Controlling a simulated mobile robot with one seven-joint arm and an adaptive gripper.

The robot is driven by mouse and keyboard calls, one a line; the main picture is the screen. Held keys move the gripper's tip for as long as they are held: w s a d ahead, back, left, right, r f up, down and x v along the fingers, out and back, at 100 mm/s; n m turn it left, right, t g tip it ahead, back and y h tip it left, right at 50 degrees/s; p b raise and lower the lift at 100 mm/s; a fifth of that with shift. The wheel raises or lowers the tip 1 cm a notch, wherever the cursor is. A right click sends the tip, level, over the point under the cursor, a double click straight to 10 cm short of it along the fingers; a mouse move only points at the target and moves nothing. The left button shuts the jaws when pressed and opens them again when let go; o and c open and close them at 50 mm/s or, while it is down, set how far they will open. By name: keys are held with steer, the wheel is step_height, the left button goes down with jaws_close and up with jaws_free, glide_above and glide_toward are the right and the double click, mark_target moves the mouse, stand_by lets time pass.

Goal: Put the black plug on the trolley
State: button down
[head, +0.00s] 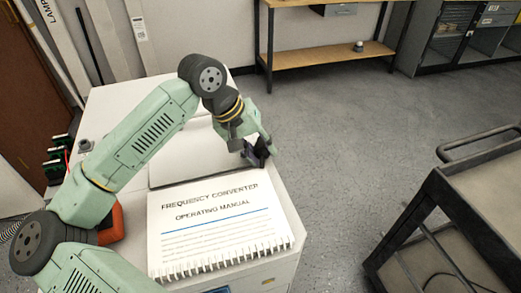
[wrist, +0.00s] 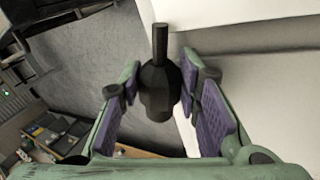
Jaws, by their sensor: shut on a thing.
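The black plug (wrist: 160,85) sits between the purple-padded fingers of my gripper (wrist: 158,88) in the wrist view, its thin end pointing up in the picture. My gripper is shut on it. In the head view my gripper (head: 259,152) is over the right edge of the white cabinet, just behind the manual; the plug is a small dark shape there, hard to make out. The trolley (head: 490,188) has a grey top and dark frame and stands at the right, apart from my gripper. Only part of it is in view.
A frequency converter manual (head: 215,225) lies on the white cabinet (head: 285,210). Open grey floor (head: 345,150) lies between cabinet and trolley. The trolley's handle (head: 478,140) rises at its far side. A wooden workbench (head: 325,53) and grey shelving (head: 455,35) stand at the back.

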steer(key=shift+f+b, duration=0.4)
steer(key=shift+b, duration=0.2)
steer(key=shift+s, duration=0.1)
steer(key=c, duration=1.2)
jaws_free()
